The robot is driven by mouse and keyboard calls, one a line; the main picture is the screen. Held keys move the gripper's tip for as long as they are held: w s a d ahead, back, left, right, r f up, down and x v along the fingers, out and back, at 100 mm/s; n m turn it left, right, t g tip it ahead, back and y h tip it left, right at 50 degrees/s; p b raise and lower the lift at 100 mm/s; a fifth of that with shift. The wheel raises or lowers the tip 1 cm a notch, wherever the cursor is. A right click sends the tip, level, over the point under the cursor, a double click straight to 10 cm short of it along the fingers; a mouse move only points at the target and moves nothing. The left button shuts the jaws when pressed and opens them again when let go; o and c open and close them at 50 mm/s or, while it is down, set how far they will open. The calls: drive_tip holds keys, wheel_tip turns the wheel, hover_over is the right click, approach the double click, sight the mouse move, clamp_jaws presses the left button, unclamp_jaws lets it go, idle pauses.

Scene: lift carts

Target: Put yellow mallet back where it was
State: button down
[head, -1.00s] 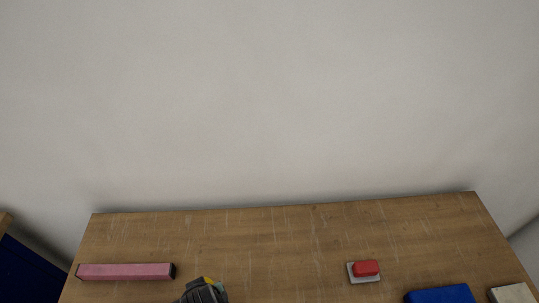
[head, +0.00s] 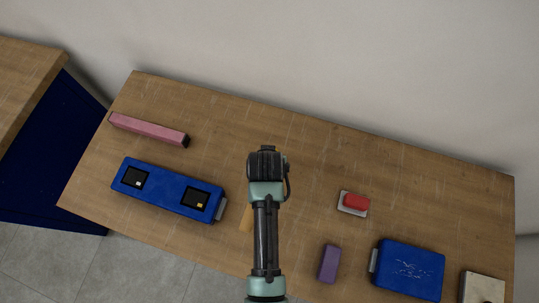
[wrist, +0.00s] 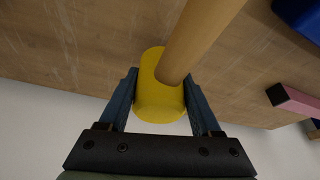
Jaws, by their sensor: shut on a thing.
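The yellow mallet has a yellow cylindrical head (wrist: 160,105) and a tan wooden handle (wrist: 200,38). In the wrist view my gripper (wrist: 160,78) has a finger on each side of the head and is shut on it. The handle runs from the head toward the top of that view. In the head view my arm hides the mallet head and my fingers; a bit of the tan handle (head: 245,219) shows just left of the arm. I cannot tell whether the mallet touches the tabletop.
The wooden table (head: 290,135) holds a pink bar (head: 148,129), a long blue case (head: 168,190), a red block (head: 355,202) on a light plate, a purple block (head: 329,263), another blue case (head: 410,268) and a whitish block (head: 483,288). The back middle is clear.

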drive_tip(key=shift+f, duration=1.45)
drive_tip(key=shift+f, duration=0.15)
drive_tip(key=shift+c, duration=0.4)
unclamp_jaws()
